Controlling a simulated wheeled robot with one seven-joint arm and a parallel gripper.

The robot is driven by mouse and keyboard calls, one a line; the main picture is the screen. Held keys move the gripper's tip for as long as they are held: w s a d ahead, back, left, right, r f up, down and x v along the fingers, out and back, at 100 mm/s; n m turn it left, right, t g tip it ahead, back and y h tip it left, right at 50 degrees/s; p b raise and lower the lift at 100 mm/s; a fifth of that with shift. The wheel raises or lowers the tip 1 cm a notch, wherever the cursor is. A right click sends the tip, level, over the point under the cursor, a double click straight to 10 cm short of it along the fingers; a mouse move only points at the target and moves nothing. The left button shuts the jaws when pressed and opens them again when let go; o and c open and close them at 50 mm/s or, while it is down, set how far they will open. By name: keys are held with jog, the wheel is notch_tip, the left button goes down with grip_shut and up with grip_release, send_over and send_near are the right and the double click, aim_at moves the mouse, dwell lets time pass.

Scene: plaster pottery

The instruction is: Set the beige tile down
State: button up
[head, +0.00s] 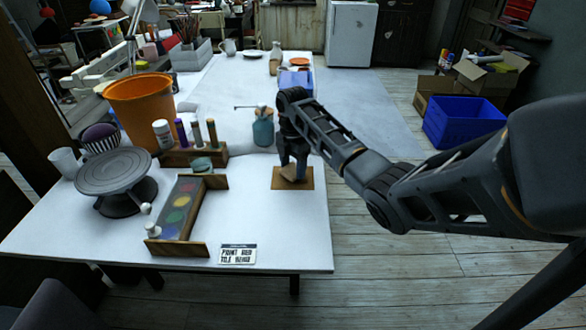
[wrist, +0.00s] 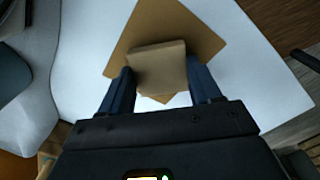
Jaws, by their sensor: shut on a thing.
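My gripper (head: 293,168) is over the right part of the white table, with its fingers pointing down. In the wrist view my gripper (wrist: 160,84) has a finger on each side of the beige tile (wrist: 157,66) and is shut on it. The beige tile also shows in the head view (head: 290,173), tilted and partly hidden by the fingers. Below it lies a flat brown board (head: 279,184), which also shows in the wrist view (wrist: 198,36). I cannot tell whether the tile touches the board.
A blue-grey jar (head: 263,130) stands behind and left of my gripper. A wooden paint tray (head: 180,248), a turntable (head: 112,172) and an orange bucket (head: 143,105) are to the left. A printed card (head: 238,254) lies near the front edge. The white table (head: 280,225) is clear in front of the board.

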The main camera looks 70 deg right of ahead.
aim_at(293, 169)
jog(key=shift+f, duration=0.8)
jog(key=shift+f, duration=0.15)
jog(key=o, duration=1.1)
notch_tip(293, 169, up, 12)
jog(key=shift+r, duration=0.2)
